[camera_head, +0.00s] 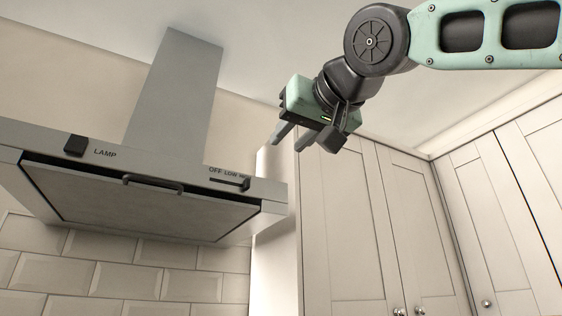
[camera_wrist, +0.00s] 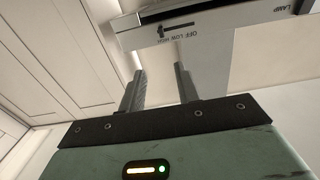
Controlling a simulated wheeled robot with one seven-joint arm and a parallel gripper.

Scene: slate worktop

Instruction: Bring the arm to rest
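My gripper (camera_head: 281,137) is raised in the air in the head view, to the right of the range hood and in front of the tall cupboard. Its two grey fingers point down and to the left. In the wrist view my gripper (camera_wrist: 158,82) shows its two fingers apart, with nothing between them. It is open and empty, and it touches nothing that I can see. My arm comes in from the upper right.
The range hood (camera_head: 70,195) is left of my gripper, with a lamp switch (camera_head: 75,145) and a fan slider (camera_head: 232,183). The hood front (camera_wrist: 215,25) also shows in the wrist view. Pale cupboards (camera_head: 350,220) stand at the right. White tiles (camera_head: 130,281) lie below the hood.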

